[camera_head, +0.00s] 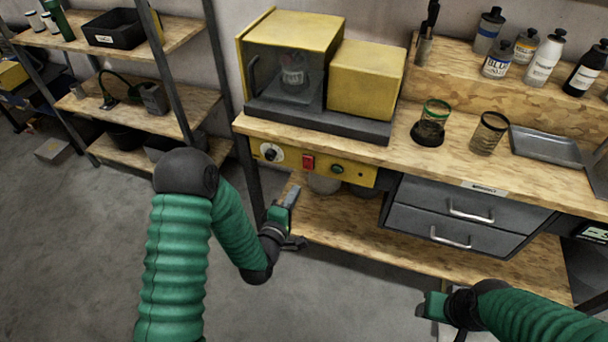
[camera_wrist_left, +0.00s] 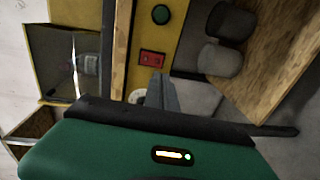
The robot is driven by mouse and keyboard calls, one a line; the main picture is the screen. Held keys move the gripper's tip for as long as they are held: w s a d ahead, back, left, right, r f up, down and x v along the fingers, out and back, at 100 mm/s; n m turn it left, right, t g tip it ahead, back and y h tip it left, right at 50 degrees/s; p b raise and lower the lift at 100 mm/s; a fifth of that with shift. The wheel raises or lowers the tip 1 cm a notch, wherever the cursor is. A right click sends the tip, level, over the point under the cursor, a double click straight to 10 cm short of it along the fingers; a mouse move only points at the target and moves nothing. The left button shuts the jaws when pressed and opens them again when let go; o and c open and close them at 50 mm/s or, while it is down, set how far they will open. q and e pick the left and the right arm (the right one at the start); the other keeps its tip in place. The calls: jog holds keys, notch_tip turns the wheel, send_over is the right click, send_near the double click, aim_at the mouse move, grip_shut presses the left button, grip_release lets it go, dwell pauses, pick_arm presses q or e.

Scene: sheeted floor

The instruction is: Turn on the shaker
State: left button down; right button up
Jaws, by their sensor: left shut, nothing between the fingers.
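The shaker (camera_head: 375,80) is a yellow machine on a dark base on the wooden bench, with a clear-windowed chamber holding a jar (camera_head: 293,75). Its yellow front panel (camera_head: 312,164) carries a dial (camera_head: 270,152), a red switch (camera_head: 308,162) and a green button (camera_head: 337,169). My left gripper (camera_head: 291,195) is shut and empty, below and in front of the panel. In the left wrist view its fingertips (camera_wrist_left: 157,80) appear just beside the red switch (camera_wrist_left: 152,58); the dial is partly hidden behind them, and the green button (camera_wrist_left: 161,14) is clear. My right gripper (camera_head: 428,305) is low at right; its fingers are unclear.
Two glass jars (camera_head: 488,133) and a metal tray (camera_head: 545,146) stand on the bench right of the shaker. Several bottles (camera_head: 543,60) are on the raised shelf. Grey drawers (camera_head: 460,212) hang under the bench. A shelf rack (camera_head: 150,110) stands at left; the floor between is open.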

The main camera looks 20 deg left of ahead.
aim_at(307, 168)
pick_arm(q)
jog(key=w, duration=0.6)
jog(key=w+f, duration=0.1)
jog(key=w, duration=0.1)
jog(key=shift+w+d, duration=0.1)
jog(key=shift+w, duration=0.3)
